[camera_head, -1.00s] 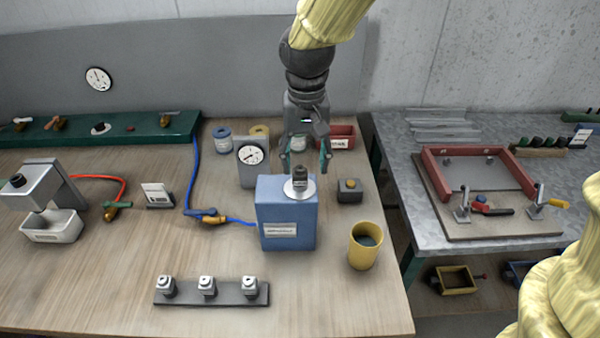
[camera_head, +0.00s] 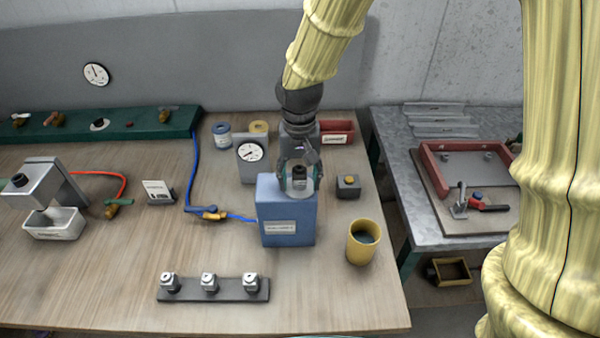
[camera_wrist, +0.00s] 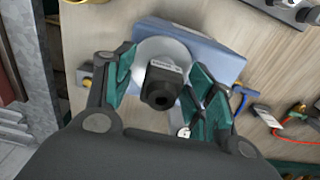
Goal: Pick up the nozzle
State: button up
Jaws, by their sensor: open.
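A dark, short cylindrical piece (camera_head: 299,174), which looks like the nozzle, stands upright on a pale round disc on top of a blue box (camera_head: 288,226). In the wrist view the dark piece (camera_wrist: 163,84) has a square-looking head with a light label band, over the white disc (camera_wrist: 150,52). My gripper (camera_head: 299,168) is open just above the blue box. Its green-padded fingers (camera_wrist: 165,88) stand on either side of the dark piece, with gaps visible at both sides. Whether any finger touches the disc cannot be told.
A dial gauge (camera_head: 250,153) stands behind the box. A yellow cup (camera_head: 363,242) and a small grey button box (camera_head: 348,186) are to its right. A rack with three metal pieces (camera_head: 213,289) lies in front. A blue hose (camera_head: 190,180) runs at left. The table's front right is clear.

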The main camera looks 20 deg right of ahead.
jog(key=shift+s+r, duration=0.1)
jog(key=shift+s, duration=0.1)
jog(key=shift+w, duration=0.25)
jog(key=c, duration=0.5)
jog(key=shift+s, duration=0.1)
jog(key=c, duration=0.7)
